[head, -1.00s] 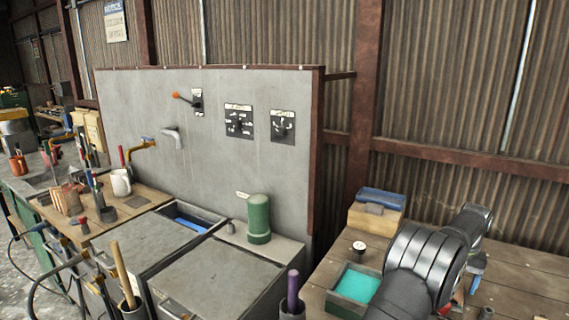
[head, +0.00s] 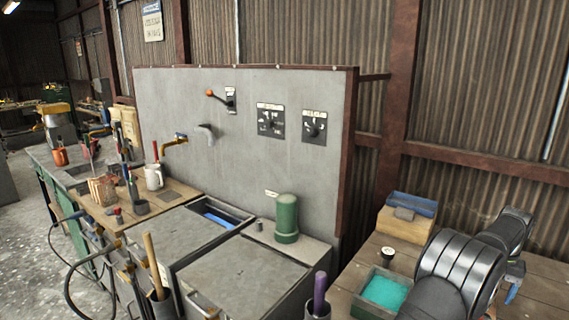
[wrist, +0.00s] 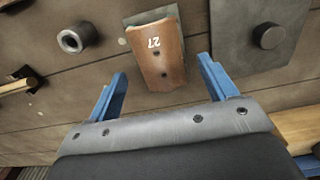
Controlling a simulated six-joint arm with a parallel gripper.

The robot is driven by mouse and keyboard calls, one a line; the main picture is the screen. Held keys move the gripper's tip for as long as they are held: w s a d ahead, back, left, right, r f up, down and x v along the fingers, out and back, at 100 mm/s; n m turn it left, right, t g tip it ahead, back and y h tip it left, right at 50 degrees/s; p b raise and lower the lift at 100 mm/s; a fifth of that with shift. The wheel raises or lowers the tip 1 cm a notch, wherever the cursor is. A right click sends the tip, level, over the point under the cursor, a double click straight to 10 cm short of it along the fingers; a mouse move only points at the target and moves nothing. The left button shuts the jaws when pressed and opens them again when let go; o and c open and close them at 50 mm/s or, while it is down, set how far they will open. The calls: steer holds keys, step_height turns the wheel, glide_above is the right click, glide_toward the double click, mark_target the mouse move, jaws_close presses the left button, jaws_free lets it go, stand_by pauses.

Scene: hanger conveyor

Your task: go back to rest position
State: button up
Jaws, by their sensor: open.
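In the head view my arm reaches over the wooden bench at the right, and only a bit of blue finger (head: 513,292) shows there; the rest of the gripper is hidden.
In the wrist view, a dark ring (wrist: 73,38) and a grey plate with a round knob (wrist: 268,37) lie on the bench. In the head view, a teal-filled tray (head: 384,291), a wooden box with a blue top (head: 405,221) and a green cylinder (head: 287,218) stand near my arm.

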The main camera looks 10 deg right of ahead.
step_height(320, 180, up, 14)
step_height(320, 180, down, 16)
steer(key=shift+f, duration=0.25)
steer(key=r, duration=0.6)
steer(key=shift+w+a, duration=0.2)
steer(key=shift+w, duration=0.15)
steer(key=w+a+n, duration=1.2)
steer(key=w+a, duration=0.4)
steer(key=w, duration=0.3)
steer(key=w+a+n, duration=0.3)
steer(key=a+n, duration=0.1)
steer(key=a, duration=0.5)
steer(key=w+a+r+n, duration=0.1)
steer(key=w+a+n, duration=0.2)
steer(key=a, duration=0.6)
steer(key=w+a+r+n, duration=0.1)
steer(key=w+a+n, duration=0.2)
steer(key=a+n, duration=0.3)
steer(key=a, duration=0.3)
steer(key=shift+w, duration=0.3)
